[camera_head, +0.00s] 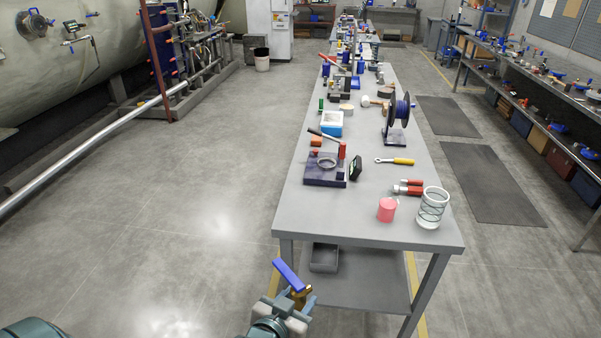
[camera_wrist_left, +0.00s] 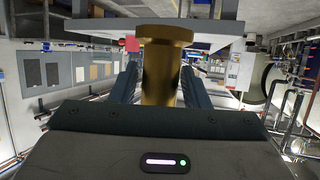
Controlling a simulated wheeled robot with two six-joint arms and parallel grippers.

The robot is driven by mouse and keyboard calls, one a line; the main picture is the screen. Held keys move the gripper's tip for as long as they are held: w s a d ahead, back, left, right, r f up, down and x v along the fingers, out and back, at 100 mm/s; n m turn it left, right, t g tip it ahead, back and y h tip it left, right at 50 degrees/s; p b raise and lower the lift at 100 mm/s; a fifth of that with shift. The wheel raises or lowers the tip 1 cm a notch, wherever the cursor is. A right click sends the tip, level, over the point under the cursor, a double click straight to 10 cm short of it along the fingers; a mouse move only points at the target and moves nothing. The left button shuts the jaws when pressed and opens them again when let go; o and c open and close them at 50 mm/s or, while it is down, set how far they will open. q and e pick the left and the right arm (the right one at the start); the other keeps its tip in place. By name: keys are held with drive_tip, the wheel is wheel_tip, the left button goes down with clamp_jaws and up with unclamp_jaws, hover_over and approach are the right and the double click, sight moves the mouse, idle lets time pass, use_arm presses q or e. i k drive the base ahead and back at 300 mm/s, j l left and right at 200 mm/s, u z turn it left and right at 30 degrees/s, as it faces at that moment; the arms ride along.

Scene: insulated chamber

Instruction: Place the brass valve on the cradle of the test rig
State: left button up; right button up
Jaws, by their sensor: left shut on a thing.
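The brass valve with a blue lever handle (camera_head: 287,274) is in my left gripper (camera_head: 296,302), at the bottom of the head view. In the left wrist view the brass body (camera_wrist_left: 160,75) stands between the two fingers, which are shut on it. The gripper is in front of the near end of the long grey table, apart from it. The test rig (camera_head: 325,172) is a dark purple base on the table with a grey ring-shaped cradle (camera_head: 327,163), a red-handled lever and a small black display. The cradle looks empty. My right gripper is not in view.
The grey table (camera_head: 370,236) has a lower shelf holding a grey bin (camera_head: 324,258). Floor left is open.

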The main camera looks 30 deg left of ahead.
sight(329, 165)
drive_tip(key=j+u, duration=0.1)
drive_tip(key=u, duration=1.7)
drive_tip(key=i+j+u, duration=0.1)
drive_tip(key=i+u, duration=0.25)
drive_tip(key=i, duration=1.6)
drive_tip(key=i+l+z, duration=0.15)
drive_tip(key=i+z, duration=0.3)
drive_tip(key=i, duration=0.2)
drive_tip(key=i+z, duration=0.45)
drive_tip(key=i, duration=0.15)
drive_tip(key=i+j+z, duration=0.35)
drive_tip(key=i+z, duration=0.45)
drive_tip(key=i, duration=0.2)
drive_tip(key=i+j+z, duration=0.1)
drive_tip(key=i+z, duration=0.2)
drive_tip(key=i, duration=0.2)
drive_tip(key=i+j+z, duration=0.3)
drive_tip(key=i, duration=0.15)
drive_tip(key=z, duration=3.9)
drive_tip(key=i+j, duration=0.05)
